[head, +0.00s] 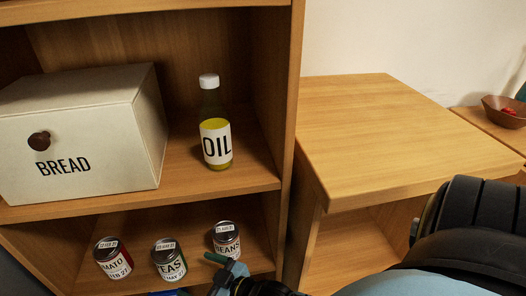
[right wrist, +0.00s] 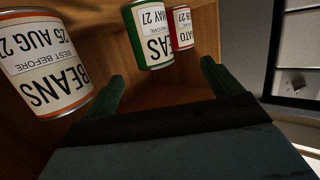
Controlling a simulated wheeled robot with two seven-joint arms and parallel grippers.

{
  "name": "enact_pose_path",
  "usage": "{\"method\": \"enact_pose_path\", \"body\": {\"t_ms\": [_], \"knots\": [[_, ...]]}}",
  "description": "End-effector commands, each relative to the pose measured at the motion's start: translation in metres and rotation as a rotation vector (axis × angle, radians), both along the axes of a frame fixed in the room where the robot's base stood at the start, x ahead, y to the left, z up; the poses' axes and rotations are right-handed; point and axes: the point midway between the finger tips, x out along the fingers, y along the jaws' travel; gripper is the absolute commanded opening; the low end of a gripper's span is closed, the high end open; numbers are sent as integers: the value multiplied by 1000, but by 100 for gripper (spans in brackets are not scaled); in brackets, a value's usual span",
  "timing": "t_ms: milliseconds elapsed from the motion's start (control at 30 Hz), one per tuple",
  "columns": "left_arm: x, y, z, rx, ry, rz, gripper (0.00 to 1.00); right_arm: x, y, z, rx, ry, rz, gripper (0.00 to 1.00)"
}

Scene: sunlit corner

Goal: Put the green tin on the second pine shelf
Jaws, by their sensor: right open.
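The green tin (head: 168,262), labelled peas, stands upright on the lower visible pine shelf (head: 130,225), between a tomato tin and a beans tin. It also shows in the right wrist view (right wrist: 150,38), upside down in that picture. My right gripper (right wrist: 161,69) is open, its two dark green fingers spread with the green tin ahead of the gap, apparently not touching it. In the head view only part of this gripper (head: 216,270) shows, beside and in front of the beans tin. The pine shelf above (head: 185,190) holds a bread box and an oil bottle. My left gripper is not in view.
The beans tin (head: 226,240) stands close to my right gripper; the tomato tin (head: 112,260) is left of the green tin. The oil bottle (head: 215,130) and bread box (head: 80,135) fill much of the upper shelf. A wooden cabinet (head: 385,130) with a clear top stands right.

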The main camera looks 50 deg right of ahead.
Motion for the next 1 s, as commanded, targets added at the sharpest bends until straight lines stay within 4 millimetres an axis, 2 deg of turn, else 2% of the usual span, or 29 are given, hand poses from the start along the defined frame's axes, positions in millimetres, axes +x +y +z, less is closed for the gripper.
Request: {"method": "enact_pose_path", "body": {"t_ms": [100, 233, 600, 700, 833, 1000], "knots": [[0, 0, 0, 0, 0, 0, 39, -17, 5, -2, -50, 167, 2, 91], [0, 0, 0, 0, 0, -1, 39, -42, 1, -3, -120, 361, -13, 91], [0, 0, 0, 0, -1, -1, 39, -143, -42, 17, -277, 874, -135, 91], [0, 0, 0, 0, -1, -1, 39, -161, -50, 23, -295, 953, -161, 91], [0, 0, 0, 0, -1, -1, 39, -173, -55, 26, -307, 1001, -177, 91], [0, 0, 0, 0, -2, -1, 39, -174, -55, 27, -308, 1007, -178, 91]]}}
